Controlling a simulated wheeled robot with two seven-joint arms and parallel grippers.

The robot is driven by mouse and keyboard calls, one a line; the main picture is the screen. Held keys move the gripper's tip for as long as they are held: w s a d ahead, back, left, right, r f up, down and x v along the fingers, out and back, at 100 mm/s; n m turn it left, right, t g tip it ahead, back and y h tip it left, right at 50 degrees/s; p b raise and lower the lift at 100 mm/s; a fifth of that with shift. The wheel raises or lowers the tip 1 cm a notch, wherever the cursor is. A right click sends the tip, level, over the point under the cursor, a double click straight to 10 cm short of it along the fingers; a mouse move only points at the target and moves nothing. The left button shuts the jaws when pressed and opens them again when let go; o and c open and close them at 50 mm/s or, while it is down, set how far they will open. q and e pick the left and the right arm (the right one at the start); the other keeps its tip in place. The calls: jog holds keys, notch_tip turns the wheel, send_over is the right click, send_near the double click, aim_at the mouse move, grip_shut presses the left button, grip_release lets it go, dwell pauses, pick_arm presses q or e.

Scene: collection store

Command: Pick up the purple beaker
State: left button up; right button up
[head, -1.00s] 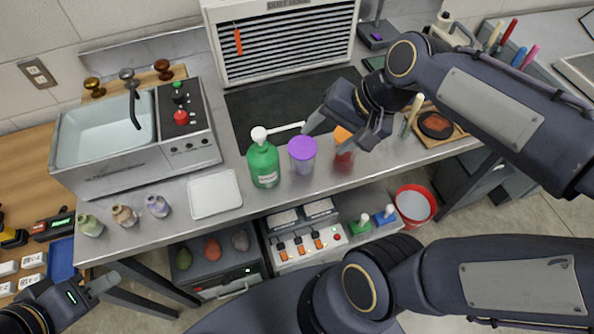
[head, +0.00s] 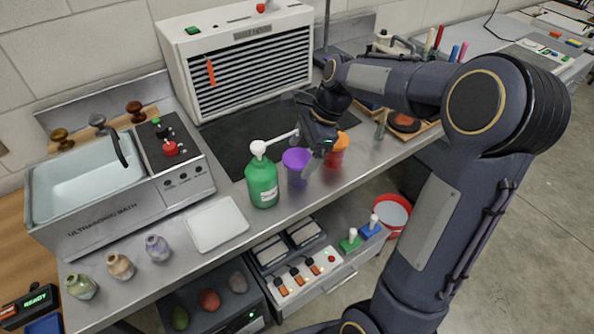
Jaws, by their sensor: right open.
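The purple beaker (head: 296,168) stands upright on the metal bench, just right of the green pump bottle. My right gripper (head: 300,150) is open, reaching down from behind and to the right of the beaker, close to its rim. One pale finger shows at the beaker's right side. The other finger is hard to make out, and I cannot tell whether the gripper touches the beaker. My left gripper is not in view.
The green pump bottle (head: 262,182) stands close on the left, its nozzle reaching over towards the gripper. A white tray (head: 216,224) and an ultrasonic bath (head: 120,205) lie further left.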

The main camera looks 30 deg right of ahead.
aim_at(298, 160)
jog(key=shift+x, duration=1.5)
jog(key=shift+w+d, duration=0.1)
jog(key=shift+c, duration=0.4)
jog(key=c, duration=1.1)
jog(key=shift+r, duration=0.15)
